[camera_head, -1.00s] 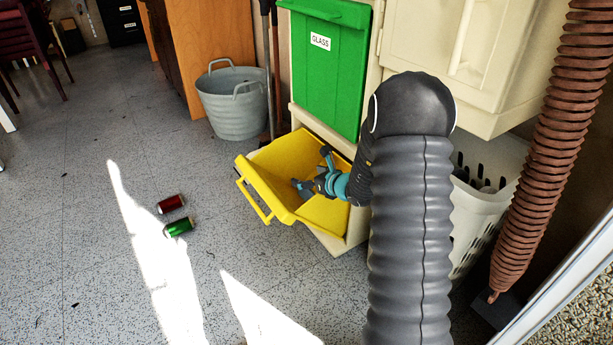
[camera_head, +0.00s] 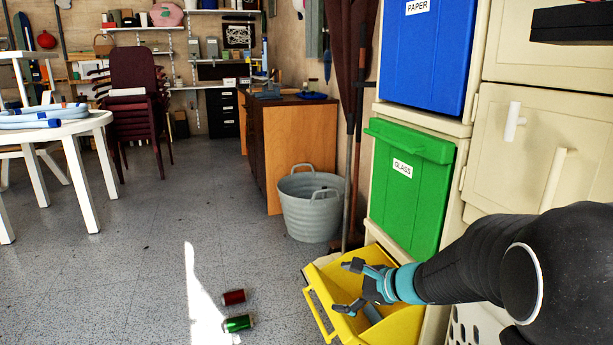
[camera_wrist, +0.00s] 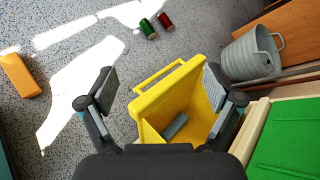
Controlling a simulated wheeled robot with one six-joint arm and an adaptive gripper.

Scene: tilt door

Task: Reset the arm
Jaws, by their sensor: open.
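My gripper (camera_head: 355,288) is open and empty above the tilted-out yellow bin door (camera_head: 412,322) in the head view. In the wrist view my gripper (camera_wrist: 158,95) has its two fingers spread wide, with the yellow bin (camera_wrist: 150,108) showing between and beyond them. A grey object (camera_wrist: 176,126) lies inside the bin, apart from the fingers. My arm reaches in from the right of the head view.
The green glass door (camera_head: 408,185) and blue paper door (camera_head: 425,50) are shut above the yellow one. A grey tub (camera_head: 310,208) stands beside the cabinet.

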